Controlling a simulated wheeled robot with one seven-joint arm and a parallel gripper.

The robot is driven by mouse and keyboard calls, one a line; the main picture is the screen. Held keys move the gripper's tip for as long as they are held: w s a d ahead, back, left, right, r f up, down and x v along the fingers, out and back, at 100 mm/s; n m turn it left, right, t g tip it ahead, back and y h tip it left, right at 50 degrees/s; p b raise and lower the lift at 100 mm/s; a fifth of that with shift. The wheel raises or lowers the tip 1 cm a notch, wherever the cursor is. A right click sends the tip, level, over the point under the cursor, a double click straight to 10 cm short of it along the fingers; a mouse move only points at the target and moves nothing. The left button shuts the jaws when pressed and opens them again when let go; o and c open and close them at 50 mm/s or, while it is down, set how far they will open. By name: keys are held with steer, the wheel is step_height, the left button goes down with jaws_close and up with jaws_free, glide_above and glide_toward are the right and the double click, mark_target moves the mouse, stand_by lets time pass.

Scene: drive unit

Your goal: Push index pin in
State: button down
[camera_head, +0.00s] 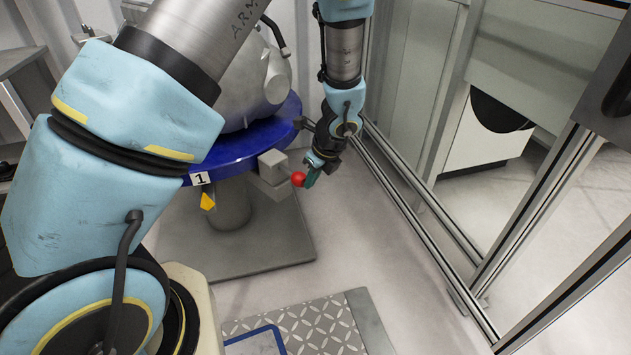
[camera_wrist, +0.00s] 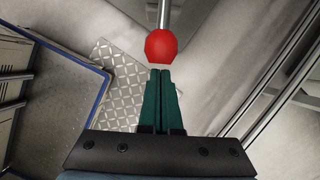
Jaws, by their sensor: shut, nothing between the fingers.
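The index pin's red ball knob (camera_head: 298,179) sits at the side of a grey block (camera_head: 272,163) under the rim of the blue round table (camera_head: 238,150). In the wrist view the red knob (camera_wrist: 161,46) is on the end of a grey metal rod (camera_wrist: 164,14). My gripper (camera_head: 310,178) is beside the knob on its right. In the wrist view its green fingers (camera_wrist: 160,72) are shut together and empty, with the tips just short of the knob. I cannot tell whether they touch it. The pin's far end is hidden.
A large grey casting (camera_head: 255,85) stands on the blue table, which carries a "1" label (camera_head: 201,178). A framed glass enclosure (camera_head: 430,200) runs close on the right of my gripper. A tread plate (camera_head: 310,328) lies on the floor in front. Open floor lies between.

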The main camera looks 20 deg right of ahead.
mark_target(301, 174)
steer(key=shift+w+a+p, duration=0.35)
steer(key=shift+w, duration=0.5)
steer(key=shift+w+a+p, duration=0.3)
steer(key=shift+w+a, duration=0.05)
steer(key=shift+w, duration=0.45)
steer(key=shift+s, duration=0.1)
